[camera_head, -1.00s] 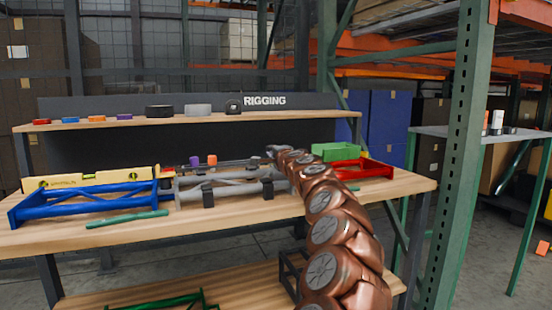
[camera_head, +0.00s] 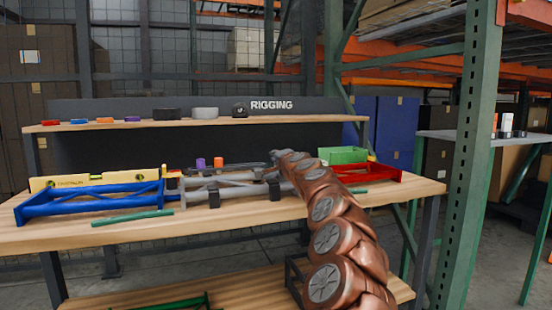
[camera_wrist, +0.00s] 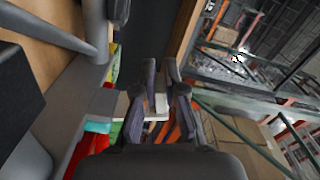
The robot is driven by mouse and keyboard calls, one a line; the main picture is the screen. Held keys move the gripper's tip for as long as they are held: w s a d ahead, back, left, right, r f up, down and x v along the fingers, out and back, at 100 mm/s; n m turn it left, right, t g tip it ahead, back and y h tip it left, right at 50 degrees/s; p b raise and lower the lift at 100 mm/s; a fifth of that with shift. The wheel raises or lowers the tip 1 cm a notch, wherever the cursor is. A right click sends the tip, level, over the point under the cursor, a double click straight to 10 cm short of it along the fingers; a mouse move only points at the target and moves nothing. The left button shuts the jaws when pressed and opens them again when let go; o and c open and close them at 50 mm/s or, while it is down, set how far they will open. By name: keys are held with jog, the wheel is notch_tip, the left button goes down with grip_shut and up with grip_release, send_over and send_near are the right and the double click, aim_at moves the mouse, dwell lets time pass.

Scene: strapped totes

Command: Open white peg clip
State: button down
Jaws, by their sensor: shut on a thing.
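In the wrist view the fingers of my gripper (camera_wrist: 161,88) are closed around a small white piece (camera_wrist: 161,103), which looks like the white peg clip. The fingers cover most of it, so I cannot tell whether the clip is open or closed. In the head view my gripper (camera_head: 277,155) is at the back of the workbench, above the grey frame (camera_head: 222,186). It is small there and partly hidden by my copper-coloured arm, and the clip cannot be made out.
A blue frame (camera_head: 92,198) with a yellow level (camera_head: 95,178) is at left on the wooden bench (camera_head: 215,228). A shelf (camera_head: 180,123) runs behind. A green upright (camera_head: 470,150) stands at right.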

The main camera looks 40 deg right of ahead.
jog(key=c, duration=1.2)
grip_release()
jog(key=shift+c, duration=0.2)
jog(key=shift+s, duration=0.1)
jog(key=v, duration=1.2)
jog(key=shift+a, duration=0.1)
